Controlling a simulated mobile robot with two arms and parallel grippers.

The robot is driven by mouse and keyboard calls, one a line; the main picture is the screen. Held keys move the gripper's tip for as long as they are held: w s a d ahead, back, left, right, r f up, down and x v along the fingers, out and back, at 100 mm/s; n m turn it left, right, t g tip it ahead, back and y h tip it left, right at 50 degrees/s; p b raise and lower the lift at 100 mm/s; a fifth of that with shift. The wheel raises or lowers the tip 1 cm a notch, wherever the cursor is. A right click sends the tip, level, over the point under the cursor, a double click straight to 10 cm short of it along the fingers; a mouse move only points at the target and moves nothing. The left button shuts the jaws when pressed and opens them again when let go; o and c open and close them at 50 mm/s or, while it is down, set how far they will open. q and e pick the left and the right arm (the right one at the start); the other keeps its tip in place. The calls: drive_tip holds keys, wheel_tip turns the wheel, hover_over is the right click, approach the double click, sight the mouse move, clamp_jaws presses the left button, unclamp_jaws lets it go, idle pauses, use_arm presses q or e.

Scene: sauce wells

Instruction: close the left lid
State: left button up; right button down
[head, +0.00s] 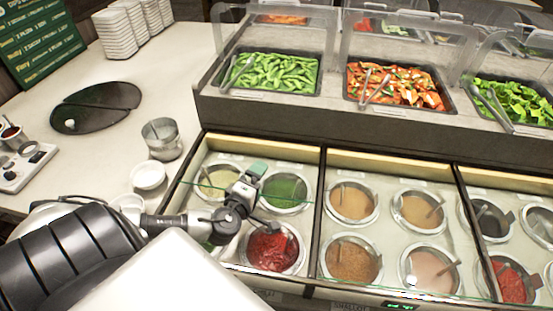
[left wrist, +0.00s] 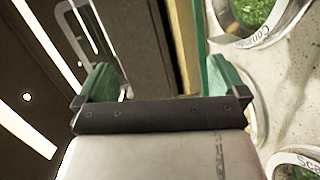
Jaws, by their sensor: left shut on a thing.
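The left lid (head: 205,184) looks like a clear panel with a thin green edge over the left section of sauce wells. My left gripper (head: 258,184) is over that section, at the line of this edge, and is shut on the lid. Its green fingertips also show in the left wrist view (left wrist: 162,80), on either side of a dark strip. The grip point itself is mostly hidden. Under the gripper are a green sauce well (head: 285,190), a red sauce well (head: 268,252) and a pale one (head: 222,176). My right gripper is not in view.
The middle section has several sauce wells (head: 352,202) with spoons; another section lies to its right. A raised food bar with a tray of green pods (head: 270,73) stands behind. A metal cup (head: 161,138) and a white bowl (head: 148,175) stand on the left counter.

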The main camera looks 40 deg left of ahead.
use_arm(q)
drive_tip(key=shift+s+d+r, duration=0.1)
drive_tip(key=shift+d+r, duration=0.15)
drive_tip(key=shift+r, duration=0.2)
drive_tip(key=shift+d+r, duration=0.2)
drive_tip(key=shift+r, duration=0.25)
drive_tip(key=a+f+p+v, duration=0.1)
drive_tip(key=p+v, duration=0.4)
drive_tip(key=v, duration=0.5)
drive_tip(key=shift+s+f+p, duration=0.3)
drive_tip(key=shift+s+f, duration=0.25)
drive_tip(key=shift+f, duration=0.05)
drive_tip(key=shift+s, duration=0.1)
